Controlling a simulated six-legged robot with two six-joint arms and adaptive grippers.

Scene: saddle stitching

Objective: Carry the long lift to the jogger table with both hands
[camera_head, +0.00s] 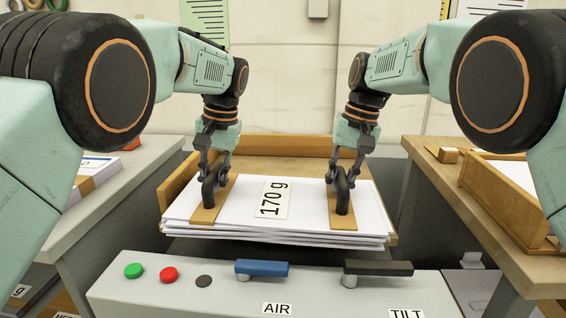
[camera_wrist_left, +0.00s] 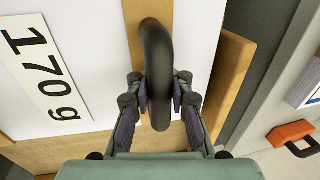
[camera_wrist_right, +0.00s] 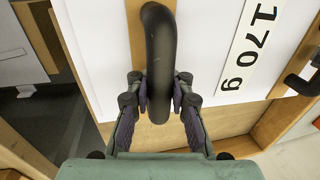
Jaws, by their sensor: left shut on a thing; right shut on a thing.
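The long lift (camera_head: 305,206) is a stack of white sheets with a "170 g" label (camera_head: 272,198) and two brown straps, each with a black loop handle. My left gripper (camera_head: 209,182) is shut on the left handle (camera_wrist_left: 157,60). My right gripper (camera_head: 341,182) is shut on the right handle (camera_wrist_right: 158,50). The lift is roughly level over the jogger table (camera_head: 290,146), a wooden tray with raised edges. Its front edge overhangs toward me. I cannot tell whether the stack touches the wood.
In front is a grey panel (camera_head: 200,300) with green, red and dark buttons, a blue AIR lever (camera_head: 262,268) and a black TILT lever (camera_head: 378,268). A side table with a paper stack (camera_head: 98,170) stands left. A wooden table (camera_head: 430,200) with a tray (camera_head: 500,205) stands right.

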